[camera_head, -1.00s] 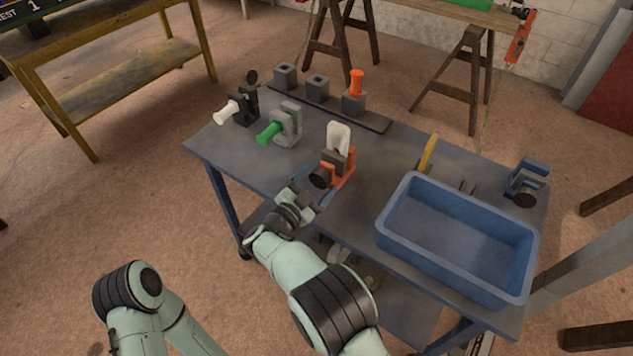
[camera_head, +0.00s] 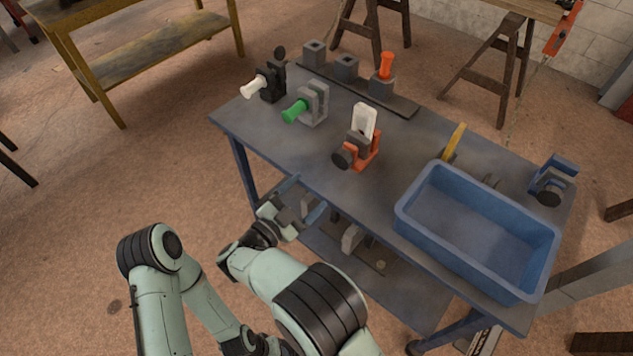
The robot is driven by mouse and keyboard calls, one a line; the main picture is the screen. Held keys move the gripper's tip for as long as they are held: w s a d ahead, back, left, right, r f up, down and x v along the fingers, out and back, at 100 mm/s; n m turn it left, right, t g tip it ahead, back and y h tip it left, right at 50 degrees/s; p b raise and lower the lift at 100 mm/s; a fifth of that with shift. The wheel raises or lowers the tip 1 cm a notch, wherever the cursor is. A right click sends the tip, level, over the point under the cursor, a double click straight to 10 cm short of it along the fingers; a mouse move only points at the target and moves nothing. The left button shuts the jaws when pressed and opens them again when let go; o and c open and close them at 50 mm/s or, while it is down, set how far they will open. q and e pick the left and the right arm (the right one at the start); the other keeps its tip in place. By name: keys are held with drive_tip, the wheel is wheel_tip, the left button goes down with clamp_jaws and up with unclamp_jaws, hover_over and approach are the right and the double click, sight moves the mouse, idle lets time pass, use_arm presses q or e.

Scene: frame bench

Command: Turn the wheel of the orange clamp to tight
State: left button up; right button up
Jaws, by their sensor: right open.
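The orange clamp (camera_head: 361,160) stands near the middle of the grey table, with a white block (camera_head: 364,122) upright in it. Its dark round wheel (camera_head: 343,159) faces the table's front edge. How tight the wheel is cannot be told. My right gripper (camera_head: 302,198) is open and empty at the front edge, to the lower left of the wheel and apart from it. My left arm shows at the lower left, but its gripper is not visible.
A blue bin (camera_head: 407,212) stands right of the clamp. A green-handled grey clamp (camera_head: 314,104) and a white-handled black one (camera_head: 270,82) stand to the left. A rack (camera_head: 400,105) with an orange-handled piece lies behind. A blue clamp (camera_head: 552,180) stands far right.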

sight(340, 163)
drive_tip(key=shift+s+a, duration=0.15)
drive_tip(key=shift+s, duration=0.15)
drive_tip(key=w+d+n, duration=0.2)
drive_tip(key=w, duration=0.1)
drive_tip(key=w+d+n+b, duration=0.1)
drive_tip(key=w+d+n, duration=0.1)
drive_tip(key=w+d, duration=0.1)
drive_tip(key=w+d+n, duration=0.3)
drive_tip(key=w, duration=0.2)
drive_tip(key=shift+f, duration=0.15)
idle(0.4)
drive_tip(key=shift+a, duration=0.1)
drive_tip(key=shift+c, duration=0.3)
drive_tip(key=shift+b, duration=0.3)
drive_tip(key=c, duration=1)
